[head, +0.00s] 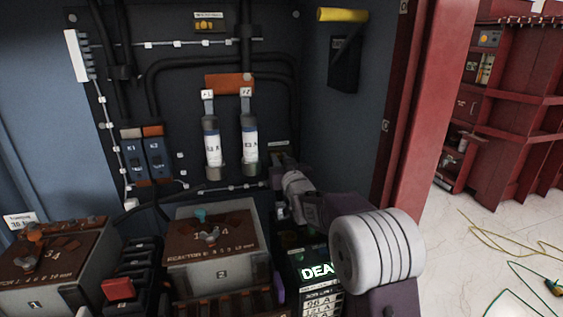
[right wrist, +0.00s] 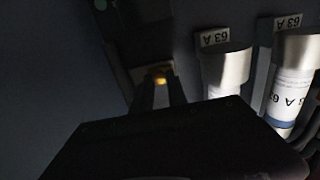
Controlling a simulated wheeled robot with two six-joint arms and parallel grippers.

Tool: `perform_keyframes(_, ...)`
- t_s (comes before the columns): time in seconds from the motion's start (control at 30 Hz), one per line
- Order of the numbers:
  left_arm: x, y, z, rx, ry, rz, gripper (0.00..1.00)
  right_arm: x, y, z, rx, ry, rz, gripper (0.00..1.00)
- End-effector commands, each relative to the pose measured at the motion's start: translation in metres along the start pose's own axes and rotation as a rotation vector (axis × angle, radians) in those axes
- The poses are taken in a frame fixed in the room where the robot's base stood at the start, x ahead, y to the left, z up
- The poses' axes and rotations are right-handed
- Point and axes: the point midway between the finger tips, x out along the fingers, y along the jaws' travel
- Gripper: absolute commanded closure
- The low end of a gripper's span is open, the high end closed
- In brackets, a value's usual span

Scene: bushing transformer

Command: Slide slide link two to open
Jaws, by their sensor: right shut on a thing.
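My right gripper (head: 281,163) reaches to the back panel, just right of the two fuses, below a small white label (head: 278,143). In the right wrist view its two dark fingers (right wrist: 160,92) are shut on a small brass-coloured piece (right wrist: 160,78), which I take to be a slide link; its number cannot be read. In the head view that piece is mostly hidden behind the gripper. How far it is slid cannot be told. My left gripper is not in view.
Two white fuses, a left one (head: 212,148) and a right one (head: 249,138), stand close left of the gripper. Two blue units (head: 145,158) are farther left. Terminal boxes (head: 212,248) and a black device with a lit display (head: 316,271) stand in front. A red cabinet post (head: 413,110) is right.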

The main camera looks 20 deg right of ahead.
Motion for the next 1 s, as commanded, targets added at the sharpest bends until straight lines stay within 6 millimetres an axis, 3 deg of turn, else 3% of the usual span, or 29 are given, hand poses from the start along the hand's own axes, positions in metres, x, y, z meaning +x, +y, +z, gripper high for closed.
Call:
perform_keyframes(0.27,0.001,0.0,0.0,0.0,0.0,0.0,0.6,0.0,-0.003,0.002,-0.003,-0.006,-0.006,1.0)
perform_keyframes(0.3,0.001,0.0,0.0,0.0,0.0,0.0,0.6,0.0,-0.003,0.002,-0.003,-0.006,-0.005,0.73)
perform_keyframes(0.37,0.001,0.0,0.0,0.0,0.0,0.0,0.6,0.0,-0.003,0.002,-0.003,-0.005,-0.005,0.6)
perform_keyframes(0.73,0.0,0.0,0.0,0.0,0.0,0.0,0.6,-0.005,-0.001,0.0,-0.002,-0.002,-0.002,0.6)
perform_keyframes(1.0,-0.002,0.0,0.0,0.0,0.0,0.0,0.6,-0.054,-0.001,-0.001,-0.002,-0.003,-0.002,0.6)
